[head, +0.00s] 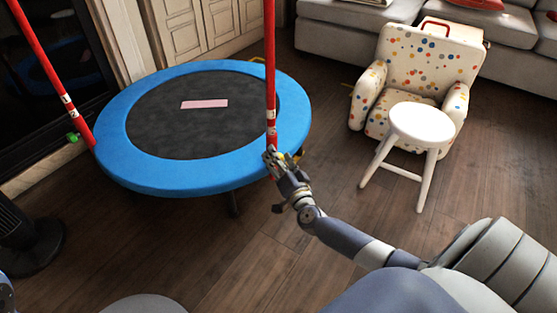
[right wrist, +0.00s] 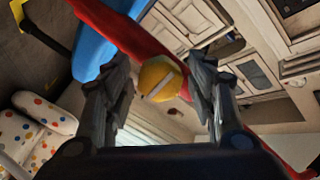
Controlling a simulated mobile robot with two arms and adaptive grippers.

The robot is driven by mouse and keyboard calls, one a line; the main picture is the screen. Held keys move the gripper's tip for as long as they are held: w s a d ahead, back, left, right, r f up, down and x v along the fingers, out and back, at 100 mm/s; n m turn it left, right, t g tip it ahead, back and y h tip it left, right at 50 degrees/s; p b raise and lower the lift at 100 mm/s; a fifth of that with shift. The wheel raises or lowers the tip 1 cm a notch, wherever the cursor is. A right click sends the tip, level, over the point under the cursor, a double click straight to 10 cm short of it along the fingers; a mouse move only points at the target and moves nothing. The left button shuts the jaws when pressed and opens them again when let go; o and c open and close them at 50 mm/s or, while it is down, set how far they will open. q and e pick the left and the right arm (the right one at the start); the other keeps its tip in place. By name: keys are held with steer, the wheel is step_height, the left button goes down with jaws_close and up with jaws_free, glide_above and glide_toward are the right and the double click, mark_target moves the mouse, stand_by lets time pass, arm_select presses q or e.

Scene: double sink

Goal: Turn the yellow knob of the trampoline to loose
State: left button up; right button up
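The trampoline (head: 165,178) has a blue padded rim, a dark mat and red upright poles. The yellow knob (right wrist: 156,78) sits on the red pole (right wrist: 118,30) and shows a pale bar across its face in the right wrist view. My right gripper (head: 273,160) is at the lower part of the right red pole (head: 270,70). Its two fingers stand apart on either side of the knob in the right wrist view, with some gap visible. In the head view the gripper mostly covers the knob. My left gripper is not in view.
A green knob (head: 72,137) is on the left pole. A white stool (head: 421,124) and a dotted child's armchair (head: 432,55) stand to the right, before a grey sofa (head: 340,37). A dark fan-like object (head: 30,245) stands at lower left. Wooden floor (head: 240,275) is clear in front.

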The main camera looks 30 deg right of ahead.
steer(key=c, duration=0.8)
